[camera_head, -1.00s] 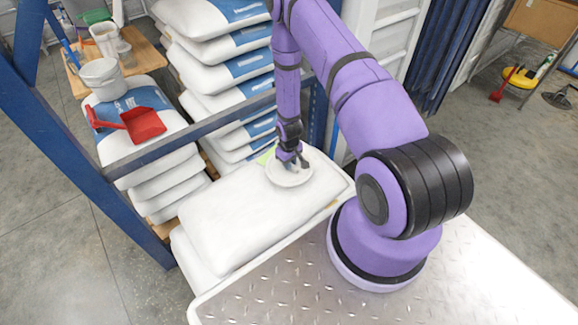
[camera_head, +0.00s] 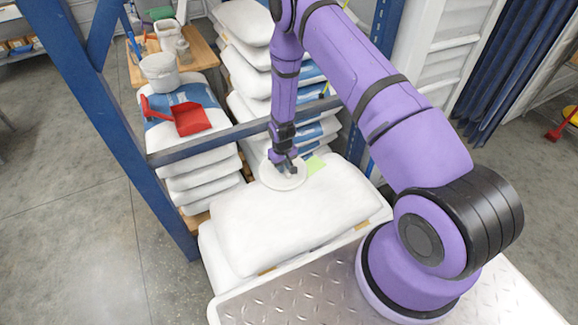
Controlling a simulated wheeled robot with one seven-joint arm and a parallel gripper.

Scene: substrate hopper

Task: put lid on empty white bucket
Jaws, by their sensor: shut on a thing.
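A round white lid (camera_head: 272,180) is held by my gripper (camera_head: 287,170) just above the white sack on my deck. My gripper points down and is shut on the lid near its middle; the fingertips are small in the picture. A white bucket (camera_head: 160,73) stands upright on top of the left sack stack, to the upper left of the gripper and beyond the blue rack beam. I cannot see to the bottom of the bucket.
A red scoop (camera_head: 190,119) lies on the left sack stack in front of the bucket. A blue rack post (camera_head: 100,110) and a grey crossbar (camera_head: 205,144) stand between my gripper and that stack. A wooden board (camera_head: 200,52) behind carries containers. A green note (camera_head: 316,165) lies on the near sack (camera_head: 290,218).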

